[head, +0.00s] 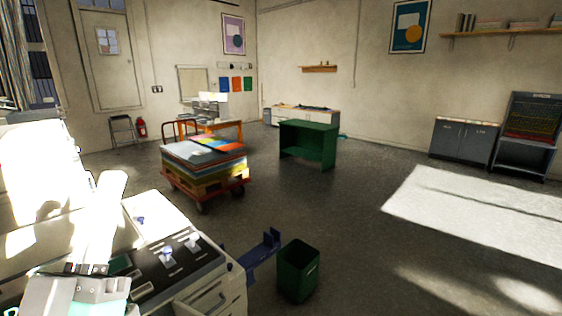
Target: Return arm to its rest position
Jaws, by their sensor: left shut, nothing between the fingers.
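My left arm shows at the lower left of the head view as a pale, strongly lit link. My left gripper (84,270) is at its lower end, close to the bottom edge of the picture. It is shut and nothing shows in it. It appears in front of a pale machine (210,290) with a dark top panel; I cannot tell whether it touches it. Bright glare hides detail on the arm. My right gripper is not in view.
A green bin (298,272) stands on the floor beside a blue bracket-like part (262,252) near the machine. A red cart (203,192) carries a stack of sheets. A green bench (307,145) stands farther back. Open floor lies at the right.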

